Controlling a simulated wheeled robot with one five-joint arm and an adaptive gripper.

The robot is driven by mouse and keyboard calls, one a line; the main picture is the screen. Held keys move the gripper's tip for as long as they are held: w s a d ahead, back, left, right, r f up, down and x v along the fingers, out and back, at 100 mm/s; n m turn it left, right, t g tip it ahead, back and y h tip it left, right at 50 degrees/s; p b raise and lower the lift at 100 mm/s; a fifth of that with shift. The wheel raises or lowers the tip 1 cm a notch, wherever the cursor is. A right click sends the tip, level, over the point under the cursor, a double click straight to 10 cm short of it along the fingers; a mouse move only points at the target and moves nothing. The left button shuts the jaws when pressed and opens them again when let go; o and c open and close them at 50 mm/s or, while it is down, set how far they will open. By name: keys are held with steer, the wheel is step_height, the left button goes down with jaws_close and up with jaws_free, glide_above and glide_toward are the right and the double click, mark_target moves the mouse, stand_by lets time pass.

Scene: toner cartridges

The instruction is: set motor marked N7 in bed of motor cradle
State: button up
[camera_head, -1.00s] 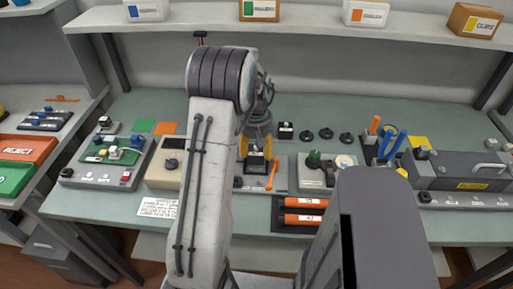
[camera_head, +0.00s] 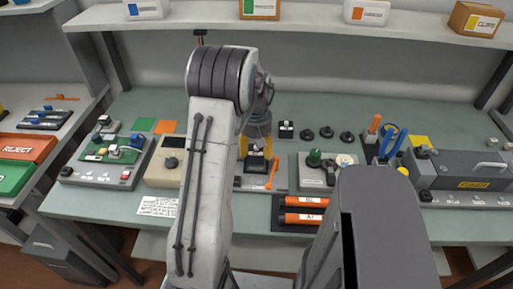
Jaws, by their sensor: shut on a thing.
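My gripper (camera_head: 257,146), with yellow fingers, points down in the middle of the bench, partly hidden behind my arm. It is shut on a small dark motor (camera_head: 256,162); any marking on it is too small to read. The motor is at the motor cradle (camera_head: 253,184), a low grey base with an orange lever at its right. I cannot tell whether the motor touches the bed. Another dark block with a pale label (camera_head: 286,130) stands on the bench behind and to the right.
A beige box with a knob (camera_head: 165,167) is left of the cradle. A grey unit with a green knob (camera_head: 315,172) is to its right. Orange cylinders (camera_head: 305,210) lie in a dark rack in front. Several black discs (camera_head: 326,132) lie behind.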

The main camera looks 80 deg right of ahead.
steer(key=shift+f+b, duration=0.95)
steer(key=shift+f, duration=0.3)
stand_by(1.2)
steer(key=o, duration=1.2)
steer(key=r, duration=1.2)
steer(key=shift+w+a, duration=0.1)
steer(key=shift+a, duration=0.2)
